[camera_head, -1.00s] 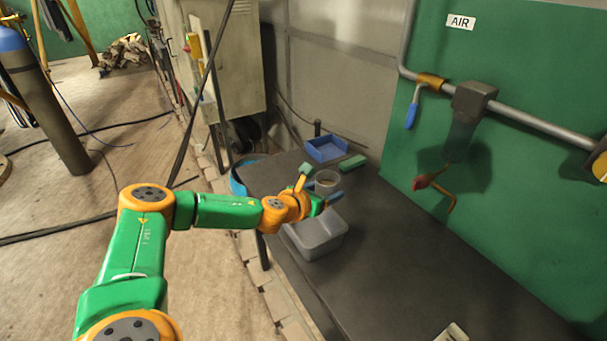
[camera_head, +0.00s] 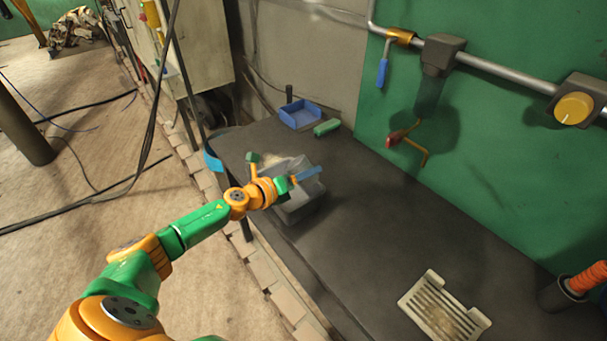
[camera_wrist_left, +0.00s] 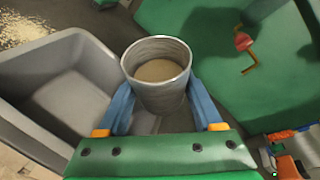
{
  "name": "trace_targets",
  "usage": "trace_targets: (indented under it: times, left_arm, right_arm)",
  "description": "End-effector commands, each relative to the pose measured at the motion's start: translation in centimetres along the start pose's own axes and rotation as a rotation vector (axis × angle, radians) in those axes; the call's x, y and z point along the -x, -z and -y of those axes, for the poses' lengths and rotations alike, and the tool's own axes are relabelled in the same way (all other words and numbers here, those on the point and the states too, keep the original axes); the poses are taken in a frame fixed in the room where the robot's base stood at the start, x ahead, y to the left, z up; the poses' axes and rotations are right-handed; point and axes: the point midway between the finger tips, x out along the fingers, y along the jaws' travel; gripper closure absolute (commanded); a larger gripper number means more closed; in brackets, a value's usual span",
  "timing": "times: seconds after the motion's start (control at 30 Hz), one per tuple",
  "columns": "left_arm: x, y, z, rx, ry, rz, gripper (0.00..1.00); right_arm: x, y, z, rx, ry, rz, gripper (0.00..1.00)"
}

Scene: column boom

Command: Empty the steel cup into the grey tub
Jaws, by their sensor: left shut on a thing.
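The steel cup (camera_wrist_left: 157,78) is upright or nearly so between the blue fingers of my left gripper (camera_wrist_left: 160,108) in the left wrist view. Pale brown loose material shows inside it, below the rim. The grey tub (camera_wrist_left: 85,48) lies just left of the cup in that view; the part of its floor that shows looks bare. In the head view my left gripper (camera_head: 298,177) is over or beside the tub (camera_head: 305,210), whose far part it covers. I cannot make out the cup clearly there. My right gripper is not in view.
Pale grains (camera_wrist_left: 22,28) lie on the dark bench beyond the tub. A blue tray (camera_head: 300,116) and a green object (camera_head: 327,128) are at the back. A slotted pale plate (camera_head: 443,306) lies front right. A pipe (camera_head: 510,79) with valves crosses the green wall.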

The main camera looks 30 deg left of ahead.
Motion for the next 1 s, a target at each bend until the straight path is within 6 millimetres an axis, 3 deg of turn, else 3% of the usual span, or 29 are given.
trace_targets:
  times: [0.03, 0.4, 0.63, 1.0]
  left_arm:
    - [-0.2, 0.6, -0.6, 0.020, 0.009, 0.001, 1.00]
    - [-0.8, 1.9, -1.9, 0.141, 0.061, 0.007, 1.00]
    - [-0.5, 1.1, -1.1, 0.290, 0.123, 0.010, 1.00]
    - [-0.4, 0.9, -1.0, 0.302, 0.128, 0.011, 1.00]
  right_arm:
    - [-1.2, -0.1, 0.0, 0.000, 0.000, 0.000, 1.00]
    - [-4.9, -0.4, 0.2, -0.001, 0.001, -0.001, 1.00]
    - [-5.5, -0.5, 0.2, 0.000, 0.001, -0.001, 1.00]
    - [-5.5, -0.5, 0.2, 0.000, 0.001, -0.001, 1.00]
